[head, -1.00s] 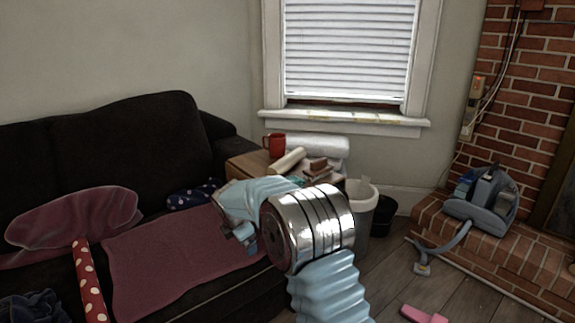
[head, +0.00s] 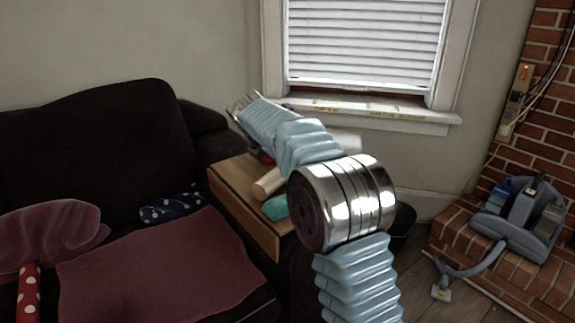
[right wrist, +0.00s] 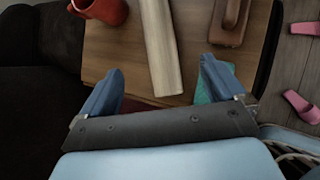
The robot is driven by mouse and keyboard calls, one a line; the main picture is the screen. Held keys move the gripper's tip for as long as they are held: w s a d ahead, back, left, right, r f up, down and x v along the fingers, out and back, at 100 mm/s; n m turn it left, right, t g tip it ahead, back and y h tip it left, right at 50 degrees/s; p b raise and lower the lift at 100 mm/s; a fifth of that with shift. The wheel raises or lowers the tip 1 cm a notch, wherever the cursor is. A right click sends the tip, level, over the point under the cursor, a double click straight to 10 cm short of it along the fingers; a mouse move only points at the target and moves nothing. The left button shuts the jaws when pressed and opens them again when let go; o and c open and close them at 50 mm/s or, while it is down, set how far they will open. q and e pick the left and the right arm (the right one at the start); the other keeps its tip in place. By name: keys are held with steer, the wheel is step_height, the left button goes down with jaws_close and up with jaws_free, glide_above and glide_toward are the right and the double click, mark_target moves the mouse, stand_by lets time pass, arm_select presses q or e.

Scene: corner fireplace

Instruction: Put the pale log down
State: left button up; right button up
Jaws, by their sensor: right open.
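The pale log (head: 268,184) lies on the wooden side table (head: 236,195), partly hidden behind my right arm. In the right wrist view the log (right wrist: 160,45) runs away from me, its near end between the fingers in the picture. My right gripper (right wrist: 163,70) is open, with nothing clamped between its blue fingers. In the head view the right gripper (head: 240,106) is raised above the table's far side; its fingertips are hard to make out there. My left gripper is not in view.
A red mug (right wrist: 106,10), a brown object (right wrist: 229,22) and a teal item (head: 275,207) share the table. A black sofa (head: 95,130) stands left. A grey vacuum-like machine (head: 522,222) sits on the brick hearth. Pink slippers (right wrist: 302,106) lie on the floor.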

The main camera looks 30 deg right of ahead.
mark_target(278, 174)
steer(key=x, duration=0.8)
steer(key=shift+w+d, duration=0.2)
steer(key=shift+d, duration=0.05)
steer(key=x, duration=0.5)
steer(key=shift+w+f, duration=0.1)
steer(key=shift+f, duration=0.3)
steer(key=shift+r, duration=0.15)
steer(key=c, duration=1.6)
